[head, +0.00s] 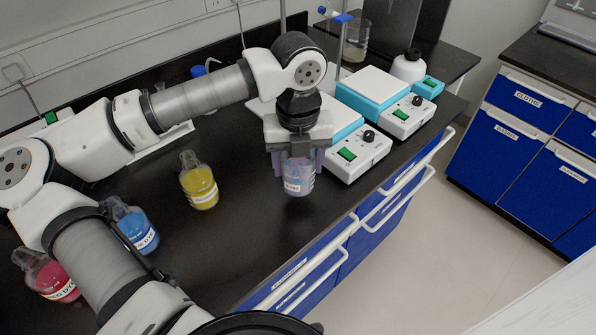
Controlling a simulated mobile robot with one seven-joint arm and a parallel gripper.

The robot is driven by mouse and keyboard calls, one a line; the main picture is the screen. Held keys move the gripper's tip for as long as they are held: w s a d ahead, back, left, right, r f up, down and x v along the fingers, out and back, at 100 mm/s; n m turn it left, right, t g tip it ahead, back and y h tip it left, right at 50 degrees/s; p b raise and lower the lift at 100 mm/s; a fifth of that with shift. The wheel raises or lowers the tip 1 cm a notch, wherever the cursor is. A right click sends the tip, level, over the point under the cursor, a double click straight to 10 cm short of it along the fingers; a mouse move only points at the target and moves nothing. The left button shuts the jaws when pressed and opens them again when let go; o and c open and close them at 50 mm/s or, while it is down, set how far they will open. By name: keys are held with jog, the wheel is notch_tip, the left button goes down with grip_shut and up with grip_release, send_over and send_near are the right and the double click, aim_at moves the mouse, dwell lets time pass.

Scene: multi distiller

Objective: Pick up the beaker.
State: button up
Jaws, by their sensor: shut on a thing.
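The beaker (298,182) is a small clear vessel with a white label and a bluish-purple tint. It is at the middle of the head view, near the front edge of the black bench. My gripper (297,163) points down over it, with one finger on each side. The gripper is shut on the beaker. A dark shadow lies on the bench just below it; I cannot tell for sure whether its base is clear of the surface. The fingers hide part of its sides and the gripper body hides its rim.
A yellow bottle (200,187), a blue bottle (137,232) and a red bottle (52,279) stand left on the bench (245,245). Two white-and-teal hotplates (398,117) (357,158) stand close to the right. A white bottle (409,66) is behind them. Drawer handles (335,262) jut out in front.

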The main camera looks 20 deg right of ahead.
notch_tip(320, 180, up, 15)
jog(key=b, duration=0.2)
jog(key=shift+r, duration=0.15)
dwell(0.5)
